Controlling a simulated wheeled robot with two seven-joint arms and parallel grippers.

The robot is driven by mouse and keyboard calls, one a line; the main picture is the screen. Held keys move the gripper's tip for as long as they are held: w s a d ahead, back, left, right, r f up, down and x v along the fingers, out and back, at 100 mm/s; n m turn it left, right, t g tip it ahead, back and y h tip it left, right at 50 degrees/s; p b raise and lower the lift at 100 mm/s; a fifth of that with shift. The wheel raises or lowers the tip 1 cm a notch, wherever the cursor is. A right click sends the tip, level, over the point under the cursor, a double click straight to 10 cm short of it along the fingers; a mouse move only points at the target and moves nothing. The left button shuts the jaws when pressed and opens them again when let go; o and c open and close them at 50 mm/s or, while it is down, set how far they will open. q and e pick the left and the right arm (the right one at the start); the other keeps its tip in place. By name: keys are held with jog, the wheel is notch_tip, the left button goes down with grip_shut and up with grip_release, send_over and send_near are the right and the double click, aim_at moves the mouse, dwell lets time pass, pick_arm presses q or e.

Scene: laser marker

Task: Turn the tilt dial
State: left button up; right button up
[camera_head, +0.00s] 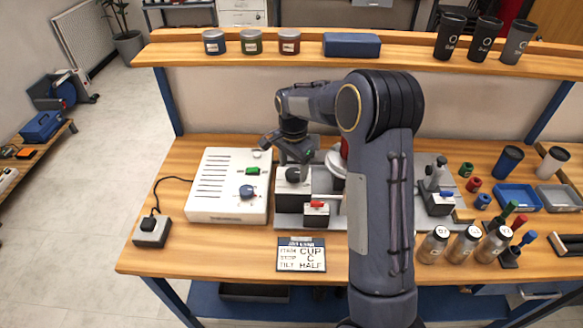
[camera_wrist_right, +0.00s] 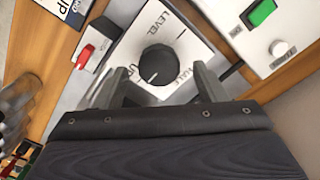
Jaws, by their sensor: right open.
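The tilt dial (camera_wrist_right: 157,66) is a round black knob with a white pointer line on a white plate marked LEVEL, HALF or similar, and UP, partly hidden. In the head view the dial (camera_head: 294,174) is next to the white control box. My right gripper (camera_wrist_right: 163,84) is open, with one finger on each side of the dial's near edge; I cannot tell whether they touch it. In the head view my right gripper (camera_head: 283,147) is above and behind the dial. A job card (camera_head: 301,254) reads CUP, C and TILT HALF. My left gripper is not in view.
Bottles (camera_head: 433,246) and trays (camera_head: 518,197) stand on the right. My arm hides the middle.

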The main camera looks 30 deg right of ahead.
jog(key=shift+f, duration=0.85)
jog(key=c, duration=1)
